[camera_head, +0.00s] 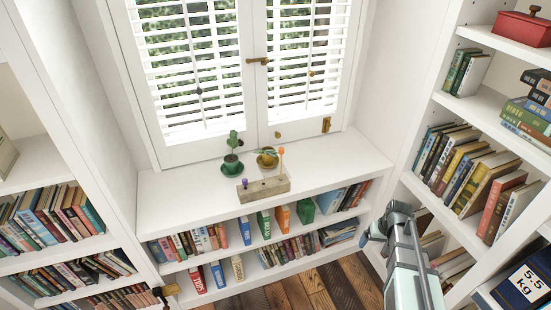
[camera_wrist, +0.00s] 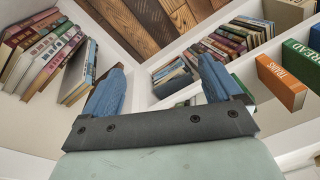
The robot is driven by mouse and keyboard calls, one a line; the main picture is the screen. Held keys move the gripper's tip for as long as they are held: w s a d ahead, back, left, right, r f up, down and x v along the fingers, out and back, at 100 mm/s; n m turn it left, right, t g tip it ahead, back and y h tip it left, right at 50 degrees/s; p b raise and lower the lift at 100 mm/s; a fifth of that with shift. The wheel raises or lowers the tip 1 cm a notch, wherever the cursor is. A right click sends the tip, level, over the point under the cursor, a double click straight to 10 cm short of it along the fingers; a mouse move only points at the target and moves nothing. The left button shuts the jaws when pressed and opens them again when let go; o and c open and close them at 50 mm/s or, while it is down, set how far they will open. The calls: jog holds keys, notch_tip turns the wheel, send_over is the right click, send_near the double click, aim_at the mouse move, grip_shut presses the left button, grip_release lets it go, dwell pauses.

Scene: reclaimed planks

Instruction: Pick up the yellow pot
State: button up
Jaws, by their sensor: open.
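The yellow pot (camera_head: 267,160) is small and stands on the white window bench, with some green leaves over it. A green pot (camera_head: 231,162) with a plant stands just left of it on a green saucer. My gripper (camera_wrist: 158,85) is open and empty in the wrist view, its two blue fingers wide apart. It faces bookshelves and the plank floor, and the yellow pot is out of that view. In the head view my arm is at the lower right, well away from the pot; its fingers are not clear there.
A wooden block (camera_head: 263,190) with small upright pieces lies in front of the pots. The bench (camera_head: 180,205) is clear to the left and right. Bookshelves (camera_head: 470,215) rise close to my arm on the right. The shuttered window (camera_head: 190,75) is behind the bench.

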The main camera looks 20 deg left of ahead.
jog(key=w+a+r+n+y, duration=0.1)
jog(key=w+a+r+n, duration=0.3)
jog(key=w+a, duration=0.6)
jog(key=w+a+r+n+y, duration=0.1)
jog(key=w+a+r+n, duration=0.15)
jog(key=a+r, duration=0.65)
jog(key=w+a+r+n+y, duration=0.1)
jog(key=w+a+r+n, duration=0.15)
jog(key=a, duration=1.15)
jog(key=w+a+r+n+y, duration=0.25)
jog(key=a+r, duration=0.45)
jog(key=a, duration=0.5)
jog(key=shift+t+h, duration=0.3)
jog(key=shift+h, duration=0.15)
jog(key=x, duration=0.7)
jog(key=shift+s+a+f, duration=0.1)
jog(key=shift+s+f, duration=0.1)
jog(key=shift+f, duration=0.15)
jog(key=shift+s+x, duration=0.15)
jog(key=shift+x, duration=1.25)
jog(key=shift+s+x, duration=0.15)
jog(key=shift+x, duration=1.2)
jog(key=c, duration=1.4)
jog(key=shift+a+r, duration=0.1)
jog(key=shift+r, duration=6.4)
jog(key=shift+c, duration=0.2)
